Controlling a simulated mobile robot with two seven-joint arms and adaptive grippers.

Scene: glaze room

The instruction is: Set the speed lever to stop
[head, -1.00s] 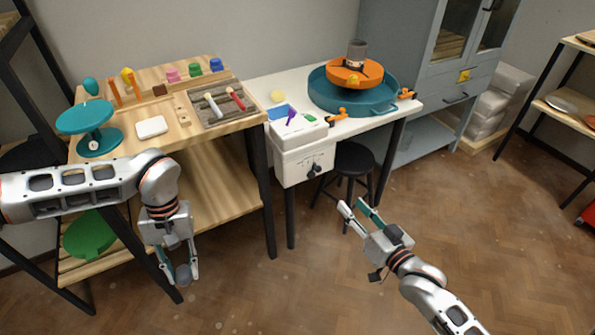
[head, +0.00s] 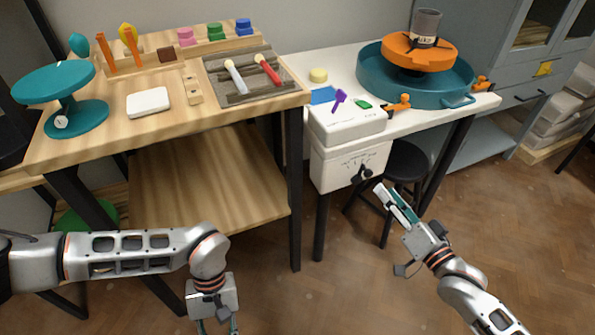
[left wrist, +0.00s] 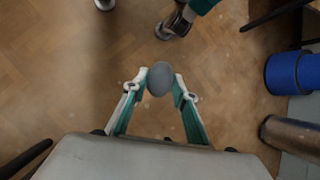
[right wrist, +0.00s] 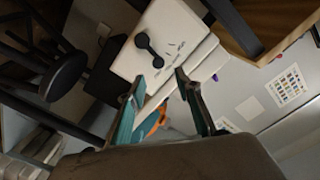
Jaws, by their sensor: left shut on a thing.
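The speed lever (head: 364,174) is a black lever with a round knob on the front of a white control box (head: 335,168) with a printed scale. In the right wrist view the lever (right wrist: 148,48) lies just beyond the fingertips, apparently untouched. My right gripper (head: 388,196) is just right of and below the lever in the head view; its fingers (right wrist: 160,76) are apart with nothing between them. My left gripper (head: 218,330), partly cut off at the bottom of the head view, is shut on a grey rounded object (left wrist: 160,78).
The box hangs at the front of a white table (head: 435,118) with a teal basin (head: 375,78) and orange wheel above. A black stool (head: 405,160) stands close behind my right gripper. A wooden bench (head: 95,155) with tools is at left. Floor in front is clear.

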